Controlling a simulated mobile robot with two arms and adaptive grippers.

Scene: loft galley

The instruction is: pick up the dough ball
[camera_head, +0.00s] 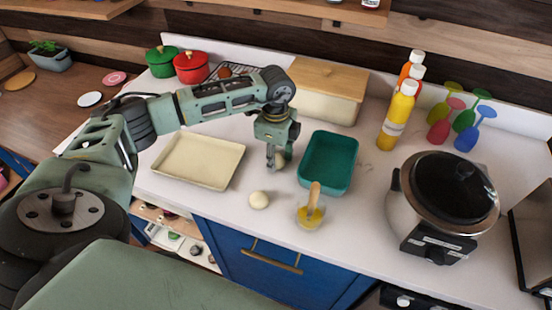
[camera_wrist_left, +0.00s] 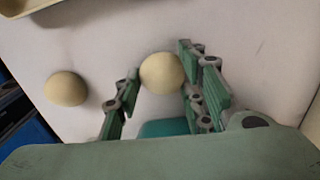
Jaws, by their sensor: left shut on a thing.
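My left gripper (camera_head: 276,158) reaches down over the counter between the cream tray and the teal bin. It is shut on a pale dough ball (camera_wrist_left: 162,72), which sits between the fingertips in the left wrist view. In the head view this ball (camera_head: 281,160) is partly hidden by the fingers. I cannot tell how far it is off the counter. A second pale dough ball (camera_head: 259,200) lies loose on the counter nearer the front edge, and it also shows in the left wrist view (camera_wrist_left: 65,88). My right gripper is not in view.
A cream tray (camera_head: 166,178) lies to the left and a teal bin (camera_head: 343,181) stands close to the right. A small glass bowl with a brush (camera_head: 310,215) is near the front edge. Bottles (camera_head: 396,117) and a cooker (camera_head: 445,205) stand further right.

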